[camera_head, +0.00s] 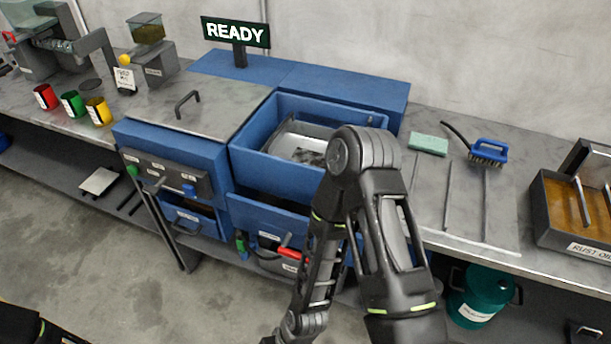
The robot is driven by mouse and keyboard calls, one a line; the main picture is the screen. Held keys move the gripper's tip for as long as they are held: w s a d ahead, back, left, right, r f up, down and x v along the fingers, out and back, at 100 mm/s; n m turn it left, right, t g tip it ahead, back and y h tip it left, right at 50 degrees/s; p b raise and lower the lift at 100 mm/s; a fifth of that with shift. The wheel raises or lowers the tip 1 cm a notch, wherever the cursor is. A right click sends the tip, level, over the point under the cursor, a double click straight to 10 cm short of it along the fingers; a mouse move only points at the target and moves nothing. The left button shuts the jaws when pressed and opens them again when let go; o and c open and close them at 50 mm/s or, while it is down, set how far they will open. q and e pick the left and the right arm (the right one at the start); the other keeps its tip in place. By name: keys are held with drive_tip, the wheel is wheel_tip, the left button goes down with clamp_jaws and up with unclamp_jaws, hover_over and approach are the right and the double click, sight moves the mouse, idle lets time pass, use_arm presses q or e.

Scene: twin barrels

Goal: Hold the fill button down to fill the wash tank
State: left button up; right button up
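A dark control panel (167,178) is on the front of the blue cabinet, left of the tank. It carries a green button (132,171) at its left end and a blue button (190,189) at its right end. Their labels are too small to read, so I cannot tell which is the fill button. The blue wash tank (256,132) is open, with a grey tray-like part (291,143) inside; my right arm covers its right front. My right arm bends down in front of the tank, its gripper out of view. Only a bit of my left arm shows at lower left.
A sign reading READY (236,32) stands behind the tank. Red (45,97), green (73,104) and yellow (98,111) cups stand at left. A sponge (428,144), brush (489,151) and rust oil tray (541,212) are at right. A red-handled lever (291,253) is below the tank.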

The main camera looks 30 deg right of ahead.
clamp_jaws()
idle(1.8)
